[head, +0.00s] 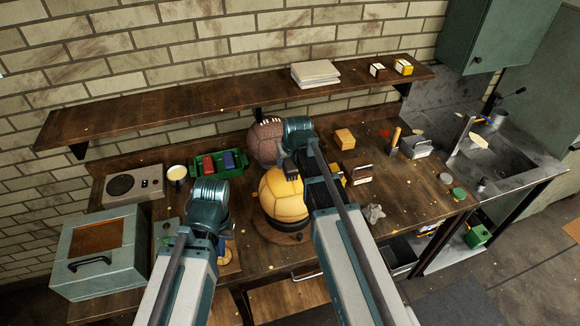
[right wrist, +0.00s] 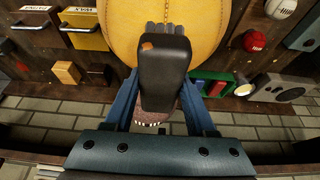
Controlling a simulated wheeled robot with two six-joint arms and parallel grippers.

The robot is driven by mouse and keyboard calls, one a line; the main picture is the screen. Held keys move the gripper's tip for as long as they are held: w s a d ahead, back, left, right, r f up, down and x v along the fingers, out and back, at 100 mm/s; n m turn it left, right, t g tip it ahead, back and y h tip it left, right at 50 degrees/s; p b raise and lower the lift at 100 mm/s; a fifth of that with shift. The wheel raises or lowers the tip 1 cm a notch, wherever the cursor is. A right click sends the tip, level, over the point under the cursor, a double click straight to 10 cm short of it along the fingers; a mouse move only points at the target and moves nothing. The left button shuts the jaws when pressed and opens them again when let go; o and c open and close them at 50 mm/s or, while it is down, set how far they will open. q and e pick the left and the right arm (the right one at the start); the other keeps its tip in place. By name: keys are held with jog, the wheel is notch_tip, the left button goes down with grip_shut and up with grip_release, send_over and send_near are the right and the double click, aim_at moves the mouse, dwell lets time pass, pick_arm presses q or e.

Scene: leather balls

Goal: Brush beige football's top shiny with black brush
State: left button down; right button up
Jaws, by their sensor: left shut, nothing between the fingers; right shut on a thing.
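The beige football (head: 284,197), a yellow-tan panelled ball, sits on a round dark stand on the workbench. It fills the top middle of the right wrist view (right wrist: 165,22). My right gripper (head: 297,158) is shut on the black brush (right wrist: 165,68), by the ball's upper side. The brush's grey bristle end overlaps the ball in the right wrist view; whether it touches cannot be told. The brush shows as a small dark shape in the head view (head: 291,171). My left gripper (head: 219,222) is shut and empty, left of the ball; its fingertips are largely hidden.
A brown laced ball (head: 265,141) stands just behind. Small boxes (head: 345,138) and a grey cloth (head: 374,213) lie right. A shelf (head: 200,102) runs above.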

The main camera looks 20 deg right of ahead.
aim_at(291, 167)
jog(key=shift+w, duration=0.95)
jog(key=shift+s, duration=0.15)
jog(key=shift+s, duration=2.45)
jog(key=shift+w, duration=0.15)
jog(key=shift+w, duration=2.45)
jog(key=shift+s, duration=0.15)
